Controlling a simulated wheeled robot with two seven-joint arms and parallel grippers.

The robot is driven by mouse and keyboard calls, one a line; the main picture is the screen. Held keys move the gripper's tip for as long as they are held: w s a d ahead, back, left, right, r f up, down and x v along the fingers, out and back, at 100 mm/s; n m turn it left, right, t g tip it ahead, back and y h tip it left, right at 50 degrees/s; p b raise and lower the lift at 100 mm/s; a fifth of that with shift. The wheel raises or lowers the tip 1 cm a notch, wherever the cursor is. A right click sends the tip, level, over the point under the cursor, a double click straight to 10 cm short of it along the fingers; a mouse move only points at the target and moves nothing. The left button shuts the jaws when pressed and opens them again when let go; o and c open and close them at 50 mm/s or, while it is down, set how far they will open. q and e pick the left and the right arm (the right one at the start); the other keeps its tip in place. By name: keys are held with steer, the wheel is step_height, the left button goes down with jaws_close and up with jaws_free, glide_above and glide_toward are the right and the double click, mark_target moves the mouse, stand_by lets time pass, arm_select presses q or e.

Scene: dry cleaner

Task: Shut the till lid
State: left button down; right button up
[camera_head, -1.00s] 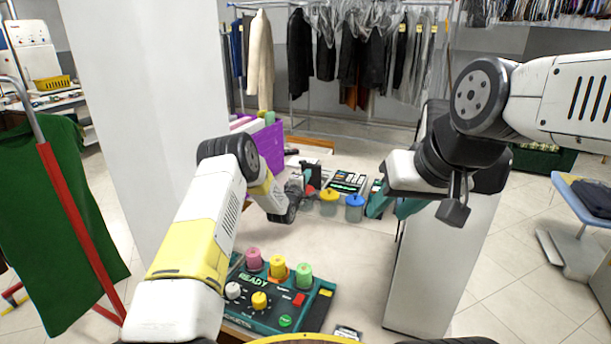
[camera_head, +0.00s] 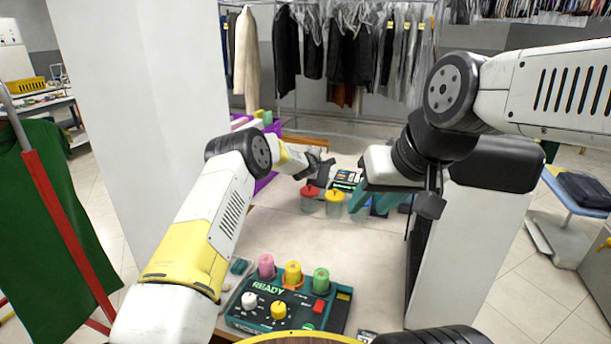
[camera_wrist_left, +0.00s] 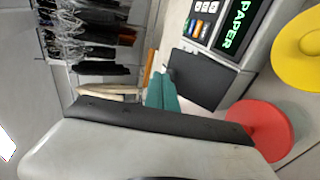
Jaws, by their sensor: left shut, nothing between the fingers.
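The till (camera_head: 345,180) stands on the far part of the counter. In the left wrist view its lit screen (camera_wrist_left: 236,22) reads PAPER. A dark flat panel (camera_wrist_left: 196,78) beside the screen looks like the till lid; its exact angle is unclear. My left gripper (camera_head: 318,166) is at the till's left side. In the left wrist view its teal fingertips (camera_wrist_left: 163,94) are shut with nothing between them, close to the dark panel; whether they touch it I cannot tell. My right gripper (camera_head: 374,200) has teal fingers apart, pointing down at the till's right, and looks empty.
Jars with a red lid (camera_head: 309,191) and a yellow lid (camera_head: 335,198) stand just in front of the till. A teal control box (camera_head: 285,305) with coloured knobs and a READY sign is on the near counter. The counter between them is clear.

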arm_select(q)
steer(key=x, duration=0.3)
steer(key=shift+d+r, duration=0.1)
steer(key=shift+d, duration=0.05)
steer(key=shift+x, duration=1.55)
arm_select(e)
steer(key=shift+w+d, duration=0.15)
steer(key=shift+w, duration=0.15)
